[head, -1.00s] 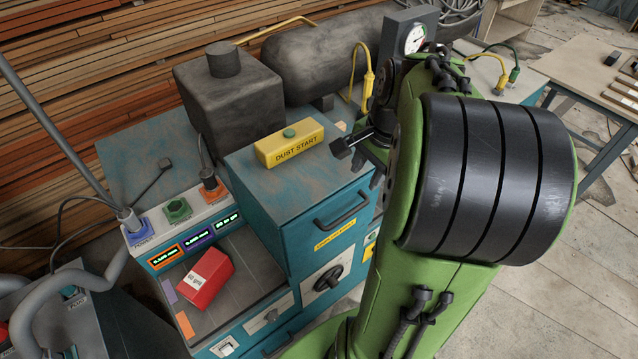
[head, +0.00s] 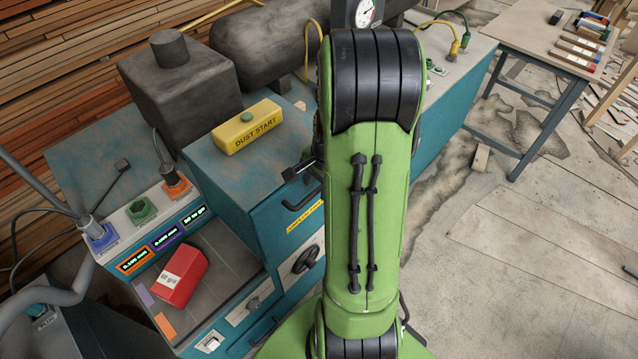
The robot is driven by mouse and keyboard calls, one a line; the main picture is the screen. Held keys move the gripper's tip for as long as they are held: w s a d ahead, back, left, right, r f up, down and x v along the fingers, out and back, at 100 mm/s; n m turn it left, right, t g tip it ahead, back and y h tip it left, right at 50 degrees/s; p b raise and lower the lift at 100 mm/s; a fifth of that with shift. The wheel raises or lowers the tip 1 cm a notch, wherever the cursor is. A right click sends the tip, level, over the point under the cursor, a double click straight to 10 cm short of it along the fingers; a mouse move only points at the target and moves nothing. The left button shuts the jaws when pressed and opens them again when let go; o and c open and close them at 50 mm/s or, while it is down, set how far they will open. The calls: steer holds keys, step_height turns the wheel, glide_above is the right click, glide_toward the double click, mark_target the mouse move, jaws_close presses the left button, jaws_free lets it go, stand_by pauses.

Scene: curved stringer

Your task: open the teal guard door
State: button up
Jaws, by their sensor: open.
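The teal guard door (head: 266,222) appears to be the front panel of the teal cabinet left of my arm, and it looks shut. It has a black bar handle (head: 297,196) near its top and a yellow label (head: 303,217) below, partly hidden by my arm. My gripper (head: 297,169) shows only as small dark finger parts at the left edge of my green arm. It is open and appears just above the handle, near the cabinet's top edge. The gap between gripper and handle is hard to judge. The rest of the gripper is hidden behind the arm.
A yellow DUST START box (head: 246,127) with a green button sits on the cabinet top. A black knob (head: 306,259) is below the handle. A red box (head: 183,276) lies on the grey bed at left. A workbench (head: 553,45) stands back right; the floor at right is mostly clear.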

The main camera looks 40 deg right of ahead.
jaws_close()
stand_by(0.4)
